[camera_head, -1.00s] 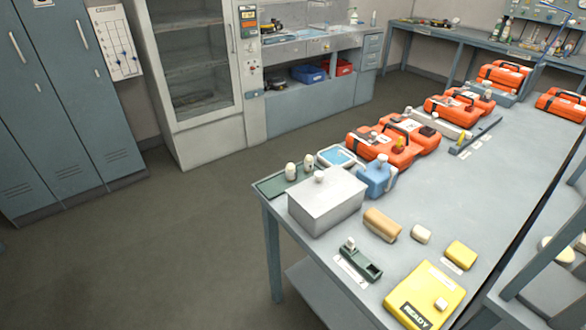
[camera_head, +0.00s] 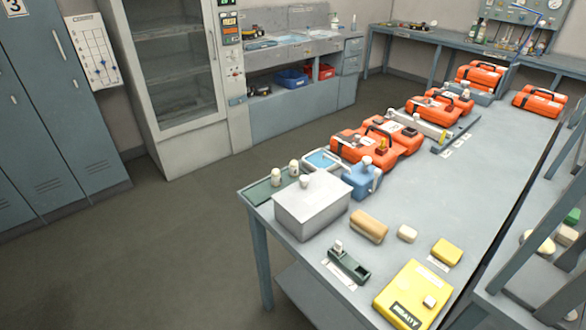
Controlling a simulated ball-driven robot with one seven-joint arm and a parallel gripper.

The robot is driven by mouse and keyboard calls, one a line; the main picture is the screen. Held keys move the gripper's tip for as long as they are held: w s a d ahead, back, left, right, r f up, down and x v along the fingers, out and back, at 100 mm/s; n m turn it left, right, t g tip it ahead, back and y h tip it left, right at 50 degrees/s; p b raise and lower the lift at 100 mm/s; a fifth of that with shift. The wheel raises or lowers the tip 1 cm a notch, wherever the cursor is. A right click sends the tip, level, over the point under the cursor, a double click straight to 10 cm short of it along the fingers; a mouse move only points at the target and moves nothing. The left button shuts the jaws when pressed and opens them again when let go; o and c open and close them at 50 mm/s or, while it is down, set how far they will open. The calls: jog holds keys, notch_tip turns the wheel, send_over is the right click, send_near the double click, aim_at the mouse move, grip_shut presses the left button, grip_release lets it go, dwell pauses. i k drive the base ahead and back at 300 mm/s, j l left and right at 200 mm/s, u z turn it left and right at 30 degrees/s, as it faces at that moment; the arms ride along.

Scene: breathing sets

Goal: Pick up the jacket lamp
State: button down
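I cannot tell for certain which thing is the jacket lamp. Small candidates lie on the grey workbench (camera_head: 400,268). A dark green holder with a white knob (camera_head: 347,264) lies near the front edge. A cream block (camera_head: 407,233) and a yellow block (camera_head: 447,251) lie to its right, behind a yellow case (camera_head: 412,296) with a white knob. Two small white capped pieces (camera_head: 276,177) stand on a green mat (camera_head: 257,192) at the left corner. My gripper is not in view.
A grey box (camera_head: 312,209), a tan roll (camera_head: 369,226) and a blue container (camera_head: 362,181) crowd the bench's near left. Several orange cases (camera_head: 350,149) line its far left side. A grey shelf rack (camera_head: 510,310) stands at the right. The floor left of the bench is clear.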

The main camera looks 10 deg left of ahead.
aim_at(294, 166)
jog(key=i+j, duration=0.15)
jog(key=j, duration=0.2)
jog(key=i+j, duration=0.2)
jog(key=j, duration=0.15)
jog(key=i+j, duration=0.15)
jog(key=j, duration=0.2)
jog(key=i+j, duration=0.15)
jog(key=j, duration=0.2)
jog(key=i+j, duration=0.2)
jog(key=i+j+z, duration=0.1)
jog(key=j, duration=0.35)
jog(key=i+j, duration=0.2)
jog(key=j, duration=0.15)
